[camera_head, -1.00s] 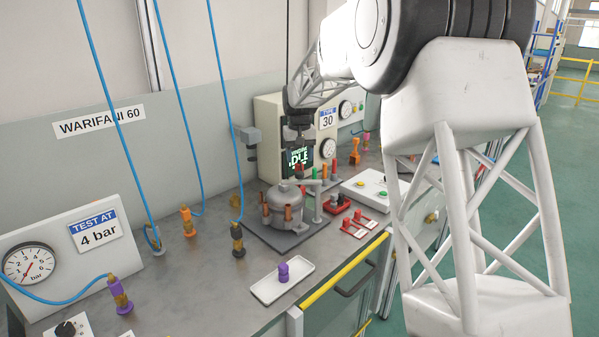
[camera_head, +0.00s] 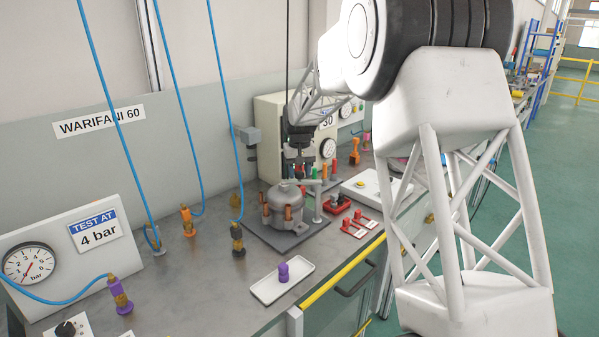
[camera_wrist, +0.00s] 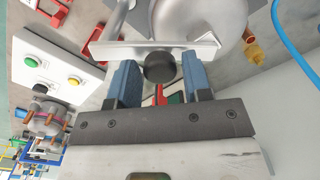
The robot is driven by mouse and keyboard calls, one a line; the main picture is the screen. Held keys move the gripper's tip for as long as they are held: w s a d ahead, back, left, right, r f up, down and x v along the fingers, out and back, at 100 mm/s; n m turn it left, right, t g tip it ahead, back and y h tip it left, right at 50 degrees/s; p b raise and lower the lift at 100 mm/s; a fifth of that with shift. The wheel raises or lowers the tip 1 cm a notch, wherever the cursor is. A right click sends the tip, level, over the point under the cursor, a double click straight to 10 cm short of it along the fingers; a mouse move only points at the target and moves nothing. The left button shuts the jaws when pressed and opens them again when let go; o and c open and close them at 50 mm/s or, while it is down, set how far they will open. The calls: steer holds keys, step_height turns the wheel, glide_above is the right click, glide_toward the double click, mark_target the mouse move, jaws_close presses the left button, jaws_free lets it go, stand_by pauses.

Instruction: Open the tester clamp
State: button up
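The tester clamp shows in the wrist view as a flat silver bar (camera_wrist: 118,49) with a round black knob (camera_wrist: 159,67). The two blue fingers of my gripper (camera_wrist: 160,72) stand on either side of the knob, apart, with narrow gaps seeming to remain.
The tester box (camera_head: 268,110) stands behind my gripper. Red holders (camera_head: 354,228) and a white button panel (camera_head: 368,188) lie right of the compressor. A white tray (camera_head: 263,293) with a purple fitting lies in front. Blue hoses (camera_head: 222,80) hang at left.

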jaws_close()
steer(key=shift+s, duration=0.1)
steer(key=shift+s+d+n, duration=0.1)
steer(key=shift+s+n, duration=0.4)
steer(key=shift+n, duration=0.45)
steer(key=shift+s+d+n, duration=0.1)
steer(key=shift+s+n, duration=0.35)
steer(key=shift+n, duration=0.5)
steer(key=s+d+n, duration=0.4)
steer(key=d+n, duration=0.2)
steer(key=n, duration=0.8)
steer(key=shift+s, duration=0.1)
